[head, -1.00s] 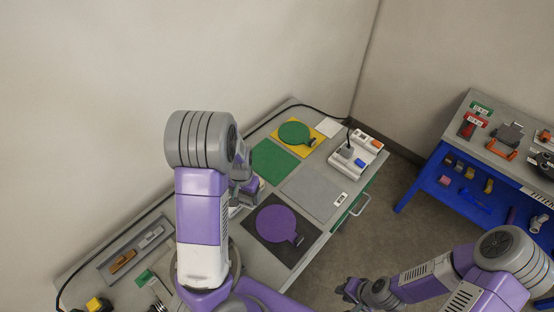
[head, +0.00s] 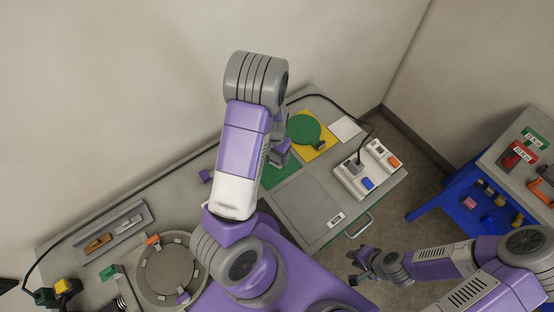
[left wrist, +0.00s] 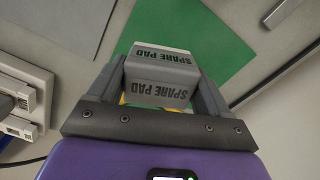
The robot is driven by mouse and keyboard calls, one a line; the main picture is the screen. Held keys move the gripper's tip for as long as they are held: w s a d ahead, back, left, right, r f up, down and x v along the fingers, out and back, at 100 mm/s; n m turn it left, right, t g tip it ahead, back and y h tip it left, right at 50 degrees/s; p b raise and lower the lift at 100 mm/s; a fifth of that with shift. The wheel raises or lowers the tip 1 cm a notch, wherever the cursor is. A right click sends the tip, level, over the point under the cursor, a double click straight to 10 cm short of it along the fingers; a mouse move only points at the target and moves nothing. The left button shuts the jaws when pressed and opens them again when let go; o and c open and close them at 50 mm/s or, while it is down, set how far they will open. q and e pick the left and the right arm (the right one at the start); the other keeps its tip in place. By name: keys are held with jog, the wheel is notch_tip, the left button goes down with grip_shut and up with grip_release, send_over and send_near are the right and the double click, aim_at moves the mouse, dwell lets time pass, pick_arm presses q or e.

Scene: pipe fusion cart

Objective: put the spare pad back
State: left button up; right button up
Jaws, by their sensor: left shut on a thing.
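The spare pad is a grey block (left wrist: 160,75) with "SPARE PAD" printed on two faces, seen in the left wrist view. My left gripper (left wrist: 160,88) is shut on it, with a finger on each side. In the head view this gripper (head: 281,152) is over the bench at the green square (head: 284,176), partly hidden by my arm; the pad is hard to make out there. The green square also shows beyond the pad in the left wrist view (left wrist: 205,35). My right gripper (head: 360,262) appears open and empty, away from the bench over the floor.
A yellow square (head: 322,148) with a round green paddle (head: 303,129) adjoins the green square. A bare grey square (head: 306,205) and a white switch box (head: 366,168) are to the right. A round fixture (head: 150,275) and tool tray (head: 112,232) are at left. A blue-framed table (head: 445,190) stands right.

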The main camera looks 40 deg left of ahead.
aim_at(275, 161)
pick_arm(q)
jog(key=shift+w+f, duration=0.1)
jog(key=shift+f, duration=2.4)
jog(key=shift+f, duration=0.1)
jog(key=o, duration=0.9)
jog(key=shift+o, duration=0.2)
notch_tip(275, 161, up, 12)
jog(key=shift+r+p, duration=0.15)
jog(key=shift+p, duration=0.2)
notch_tip(275, 161, down, 13)
jog(key=shift+r+b, duration=0.1)
jog(key=shift+b, duration=0.5)
jog(key=shift+r, duration=2.05)
